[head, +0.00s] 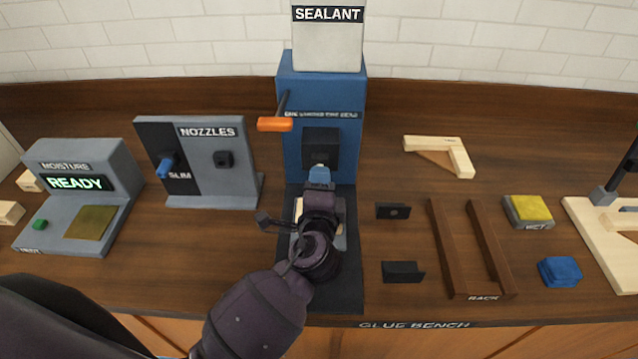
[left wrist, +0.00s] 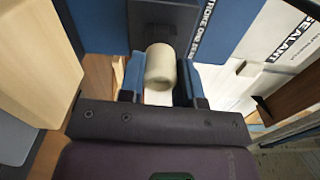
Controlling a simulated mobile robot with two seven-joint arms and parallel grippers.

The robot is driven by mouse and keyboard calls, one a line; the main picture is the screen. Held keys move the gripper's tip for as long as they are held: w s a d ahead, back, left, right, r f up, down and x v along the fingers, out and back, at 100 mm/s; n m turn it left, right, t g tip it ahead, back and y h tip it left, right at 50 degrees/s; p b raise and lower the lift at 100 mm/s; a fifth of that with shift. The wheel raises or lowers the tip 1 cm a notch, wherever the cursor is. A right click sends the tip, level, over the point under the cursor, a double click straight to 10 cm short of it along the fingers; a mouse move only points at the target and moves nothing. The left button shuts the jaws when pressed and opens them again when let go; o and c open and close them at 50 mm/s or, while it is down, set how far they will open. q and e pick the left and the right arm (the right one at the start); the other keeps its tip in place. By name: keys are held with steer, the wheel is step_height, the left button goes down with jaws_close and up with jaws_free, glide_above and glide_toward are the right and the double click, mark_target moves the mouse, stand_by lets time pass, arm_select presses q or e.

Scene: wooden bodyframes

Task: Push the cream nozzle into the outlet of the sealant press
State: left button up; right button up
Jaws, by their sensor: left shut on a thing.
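The blue sealant press (head: 291,120) stands at the back middle, with its black outlet block (head: 320,140) facing forward. My left gripper (head: 319,175) is right in front of and a little below that block. In the left wrist view the cream nozzle (left wrist: 160,66) is between the blue fingers of my left gripper (left wrist: 168,80), which is shut on it. The nozzle points toward the dark outlet block (left wrist: 163,22). I cannot tell whether the two touch. The gripper hides the nozzle in the head view. My right gripper is not in view.
An orange lever (head: 275,124) sticks out at the press's left. The grey nozzle board (head: 221,183) holds a blue nozzle (head: 166,166) and stands left of the press. A brown rack (head: 488,245), yellow sponge (head: 531,208) and blue cloth (head: 559,271) lie to the right.

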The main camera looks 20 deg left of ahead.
arm_select(q)
steer(key=shift+w, duration=0.3)
steer(key=shift+w+a, duration=0.1)
steer(key=shift+w, duration=0.05)
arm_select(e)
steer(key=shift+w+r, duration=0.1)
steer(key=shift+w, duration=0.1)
arm_select(q)
steer(key=shift+w, duration=0.25)
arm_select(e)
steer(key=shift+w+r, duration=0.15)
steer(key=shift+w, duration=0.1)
arm_select(q)
steer(key=o, duration=1.1)
steer(key=shift+a, duration=0.1)
steer(key=shift+s, duration=0.3)
steer(key=b+v, duration=0.1)
steer(key=v, duration=0.9)
steer(key=shift+s+b, duration=0.1)
steer(key=shift+b, duration=0.25)
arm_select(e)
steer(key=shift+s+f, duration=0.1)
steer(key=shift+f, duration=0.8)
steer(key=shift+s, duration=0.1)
